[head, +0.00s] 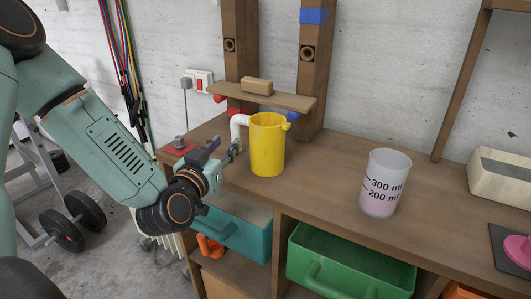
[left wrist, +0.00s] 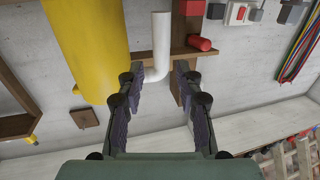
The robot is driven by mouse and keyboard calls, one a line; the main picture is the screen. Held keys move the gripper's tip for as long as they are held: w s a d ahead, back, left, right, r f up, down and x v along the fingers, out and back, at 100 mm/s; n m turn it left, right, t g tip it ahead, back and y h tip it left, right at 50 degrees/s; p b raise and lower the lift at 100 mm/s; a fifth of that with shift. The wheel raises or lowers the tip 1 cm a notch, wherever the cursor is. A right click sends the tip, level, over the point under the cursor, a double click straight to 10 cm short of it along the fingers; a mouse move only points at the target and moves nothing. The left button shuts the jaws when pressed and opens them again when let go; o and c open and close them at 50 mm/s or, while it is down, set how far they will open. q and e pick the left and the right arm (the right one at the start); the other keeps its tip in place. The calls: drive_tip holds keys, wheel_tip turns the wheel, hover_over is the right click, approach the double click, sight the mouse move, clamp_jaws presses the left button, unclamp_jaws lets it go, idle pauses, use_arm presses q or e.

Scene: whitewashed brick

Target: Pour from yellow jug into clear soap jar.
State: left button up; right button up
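The yellow jug (head: 268,148) stands upright on the wooden bench, with a white handle (head: 236,131) on its left side. In the left wrist view the jug (left wrist: 88,45) fills the upper left, and its white handle (left wrist: 161,40) lies ahead between the fingertips. My left gripper (head: 233,152) is open beside the handle, with its fingers (left wrist: 154,78) spread and nothing clamped. I cannot tell whether a finger touches the handle. The clear soap jar (head: 385,183) stands upright to the right, holding pale pink liquid near its 200 ml mark. The jug's contents are hidden. My right gripper is not in view.
A small wooden shelf (head: 288,101) on posts stands behind the jug. A beige box (head: 504,176) and a pink object (head: 518,250) are at the right. Teal (head: 236,232) and green (head: 345,262) bins sit below. The bench between jug and jar is clear.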

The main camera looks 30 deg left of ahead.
sight(235, 133)
use_arm(q)
drive_tip(key=shift+w+r, duration=0.15)
drive_tip(key=shift+w, duration=0.45)
drive_tip(key=shift+w+a+r+b, duration=0.1)
drive_tip(key=shift+w+a+b, duration=0.2)
drive_tip(key=shift+w+b, duration=0.35)
drive_tip(key=w, duration=0.3)
drive_tip(key=w+b, duration=0.1)
drive_tip(key=w, duration=0.1)
drive_tip(key=shift+a+f, duration=0.2)
drive_tip(key=shift+a, duration=0.1)
drive_tip(key=shift+w+a, duration=0.1)
drive_tip(key=shift+w, duration=0.05)
drive_tip(key=shift+r, duration=0.15)
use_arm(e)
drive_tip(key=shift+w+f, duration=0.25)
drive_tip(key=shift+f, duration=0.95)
use_arm(q)
drive_tip(key=shift+w, duration=0.1)
drive_tip(key=c, duration=0.3)
clamp_jaws()
